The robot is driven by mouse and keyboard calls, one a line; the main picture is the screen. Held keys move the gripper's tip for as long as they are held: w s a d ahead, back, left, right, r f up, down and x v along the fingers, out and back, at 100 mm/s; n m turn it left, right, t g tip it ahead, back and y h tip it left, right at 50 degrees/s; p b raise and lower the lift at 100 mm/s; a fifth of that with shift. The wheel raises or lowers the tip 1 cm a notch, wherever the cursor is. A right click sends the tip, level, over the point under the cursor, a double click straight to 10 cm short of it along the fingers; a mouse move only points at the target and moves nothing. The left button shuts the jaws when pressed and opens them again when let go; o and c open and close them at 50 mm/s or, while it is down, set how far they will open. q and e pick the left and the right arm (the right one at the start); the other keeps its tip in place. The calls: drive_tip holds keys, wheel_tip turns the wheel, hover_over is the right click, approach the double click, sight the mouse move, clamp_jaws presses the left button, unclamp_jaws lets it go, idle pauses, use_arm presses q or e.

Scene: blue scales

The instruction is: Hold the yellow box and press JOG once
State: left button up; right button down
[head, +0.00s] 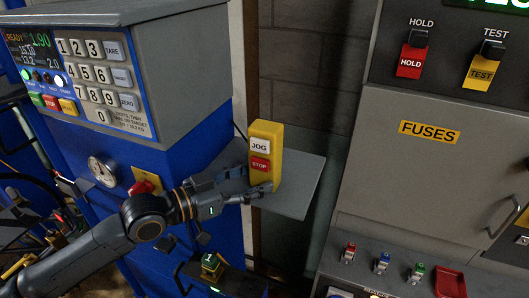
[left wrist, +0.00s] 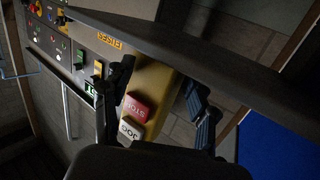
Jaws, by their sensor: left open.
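The yellow box (head: 272,133) stands upright on a grey shelf (head: 303,184) at the side of the blue machine. Its front bears a white JOG button (head: 260,146) above a red STOP button (head: 260,164). My left gripper (head: 255,180) reaches in from the left at the box's lower part. In the left wrist view, the open fingers (left wrist: 157,78) lie on either side of the yellow box (left wrist: 154,80), with the red STOP button (left wrist: 136,108) and white JOG button (left wrist: 129,129) facing the camera. Whether a finger touches the box is unclear.
A blue machine with a keypad (head: 90,75) is at the left. A grey cabinet with a FUSES label (head: 429,132), a red HOLD switch (head: 411,60) and a yellow TEST switch (head: 482,72) stands at the right. A dark brick wall (head: 305,90) lies behind the box.

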use_arm(q)
drive_tip(key=shift+x, duration=1.15)
clamp_jaws()
drive_tip(key=shift+o, duration=1.9)
unclamp_jaws()
